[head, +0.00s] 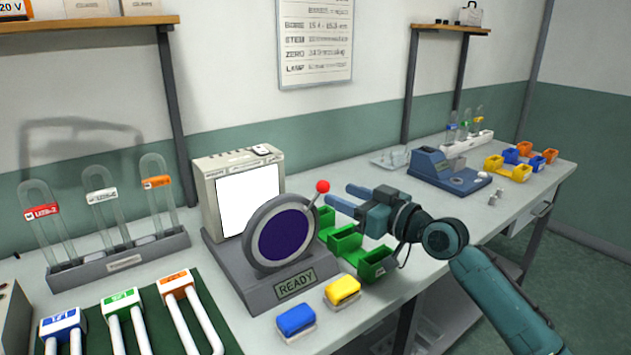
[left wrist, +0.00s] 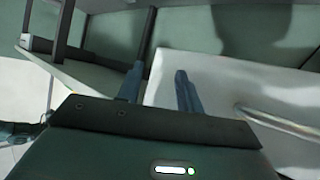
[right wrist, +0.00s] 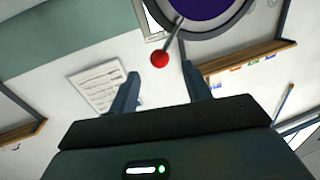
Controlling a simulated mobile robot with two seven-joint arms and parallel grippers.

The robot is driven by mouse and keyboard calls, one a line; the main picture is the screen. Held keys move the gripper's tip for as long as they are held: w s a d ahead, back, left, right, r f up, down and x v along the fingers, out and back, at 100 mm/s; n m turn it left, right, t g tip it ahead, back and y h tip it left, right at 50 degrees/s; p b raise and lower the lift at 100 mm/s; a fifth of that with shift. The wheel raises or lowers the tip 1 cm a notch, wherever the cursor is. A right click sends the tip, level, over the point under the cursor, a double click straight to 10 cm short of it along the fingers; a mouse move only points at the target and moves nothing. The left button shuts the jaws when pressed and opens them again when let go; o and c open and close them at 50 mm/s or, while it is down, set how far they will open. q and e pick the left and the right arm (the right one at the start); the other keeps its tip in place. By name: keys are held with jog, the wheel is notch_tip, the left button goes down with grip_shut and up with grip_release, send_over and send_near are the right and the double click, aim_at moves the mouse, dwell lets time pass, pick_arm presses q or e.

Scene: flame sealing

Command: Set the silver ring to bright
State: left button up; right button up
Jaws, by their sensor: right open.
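The silver ring (head: 256,262) surrounds a dark purple disc (head: 283,235) on a grey stand labelled READY. It also shows in the right wrist view (right wrist: 225,27). A lever with a red knob (head: 322,186) sticks out from the ring's upper right. My right gripper (head: 340,195) is open and points left at the knob from the right. In the right wrist view the red knob (right wrist: 160,59) appears between the open fingers, but I cannot tell whether they reach around it. My left gripper (left wrist: 159,70) is open and empty in its wrist view, out of the head view.
A white-lit box (head: 247,200) stands behind the disc. Green bins (head: 375,263) sit below my right gripper; yellow (head: 342,290) and blue (head: 296,319) blocks lie in front. A rack of glass tubes (head: 120,259) stands left. A blue device (head: 432,166) stands further right.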

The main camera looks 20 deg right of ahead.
aim_at(325, 188)
jog(key=p+x, duration=0.1)
jog(key=x, duration=0.7)
jog(key=shift+w+a, duration=0.1)
jog(key=shift+f, duration=0.1)
grip_shut()
